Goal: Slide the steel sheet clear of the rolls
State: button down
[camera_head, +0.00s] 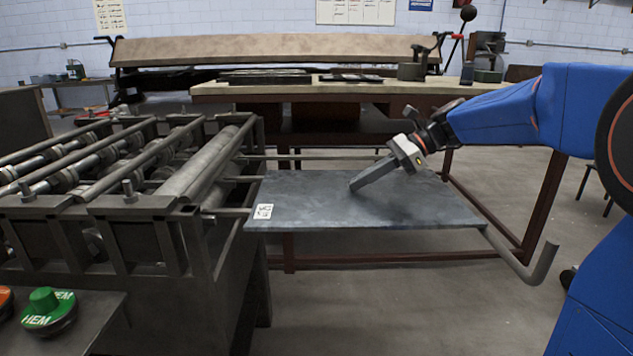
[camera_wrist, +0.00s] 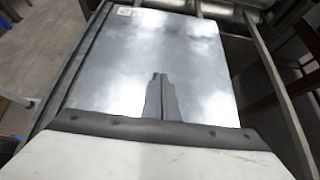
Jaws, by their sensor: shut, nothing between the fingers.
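The steel sheet (camera_head: 330,205) is a flat grey plate lying level on the runout rails at the right of the roll machine. Its left edge, with a small white label (camera_head: 263,211), is beside the rolls (camera_head: 205,165); a narrow gap seems to show there. In the wrist view the sheet (camera_wrist: 195,60) fills the middle, with the label (camera_wrist: 130,12) at its far end. My gripper (camera_head: 355,186) is shut and empty, tilted, with its fingertips at the sheet's top near the middle. Contact cannot be told for sure. My shut fingers also show in the wrist view (camera_wrist: 160,80).
The roll-forming machine (camera_head: 110,185) stands at the left, with green and orange HEM buttons (camera_head: 45,305) in front. A bent rail end (camera_head: 540,265) sticks out at the right. A workbench (camera_head: 350,88) stands behind. Floor in front of the sheet is clear.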

jog(key=shift+w+d+r, duration=0.1)
jog(key=shift+w+r, duration=0.05)
jog(key=shift+r, duration=0.1)
jog(key=shift+d, duration=0.15)
jog(key=s+d, duration=0.1)
jog(key=d, duration=2.3)
jog(key=shift+d+r, duration=0.15)
jog(key=shift+d, duration=0.15)
